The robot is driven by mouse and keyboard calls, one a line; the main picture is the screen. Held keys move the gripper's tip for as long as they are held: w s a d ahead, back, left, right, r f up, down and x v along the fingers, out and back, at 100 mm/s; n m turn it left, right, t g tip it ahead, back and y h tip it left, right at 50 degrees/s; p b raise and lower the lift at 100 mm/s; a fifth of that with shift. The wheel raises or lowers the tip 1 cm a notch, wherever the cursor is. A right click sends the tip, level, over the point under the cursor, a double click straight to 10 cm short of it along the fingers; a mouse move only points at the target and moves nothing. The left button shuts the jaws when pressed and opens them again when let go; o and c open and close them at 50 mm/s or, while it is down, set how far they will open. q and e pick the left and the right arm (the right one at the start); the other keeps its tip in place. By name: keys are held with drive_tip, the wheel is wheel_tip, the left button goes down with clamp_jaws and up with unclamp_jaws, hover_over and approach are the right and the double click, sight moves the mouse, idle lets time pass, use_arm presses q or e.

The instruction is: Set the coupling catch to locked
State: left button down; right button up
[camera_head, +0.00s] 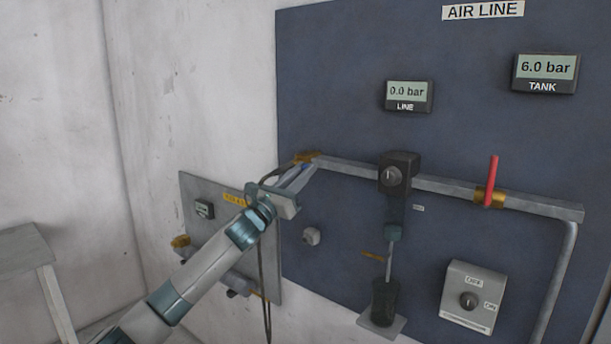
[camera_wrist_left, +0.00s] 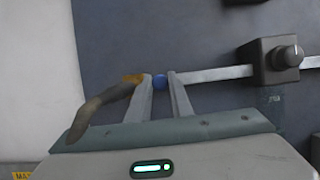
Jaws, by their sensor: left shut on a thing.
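The brass coupling (camera_head: 305,157) sits at the left end of the grey pipe, where a dark hose meets it. It also shows in the left wrist view (camera_wrist_left: 132,78). A small round blue piece, apparently the coupling catch (camera_wrist_left: 159,82), lies between my left fingertips, just right of the brass. My left gripper (camera_head: 311,168) reaches up to the coupling from the lower left and is shut on this blue piece. In the head view the fingers hide the catch, and its setting cannot be read. My right gripper is not in view.
The dark blue panel carries a LINE display (camera_head: 406,92) reading 0.0 bar and a TANK display (camera_head: 544,70) reading 6.0 bar. A black knob block (camera_head: 398,172) and a red lever (camera_head: 493,180) sit on the pipe. A grey side panel (camera_head: 204,228) stands behind my left arm.

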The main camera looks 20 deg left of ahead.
use_arm(q)
drive_tip(key=shift+a, duration=0.15)
drive_tip(key=c, duration=1.6)
unclamp_jaws()
drive_tip(key=shift+a, duration=0.1)
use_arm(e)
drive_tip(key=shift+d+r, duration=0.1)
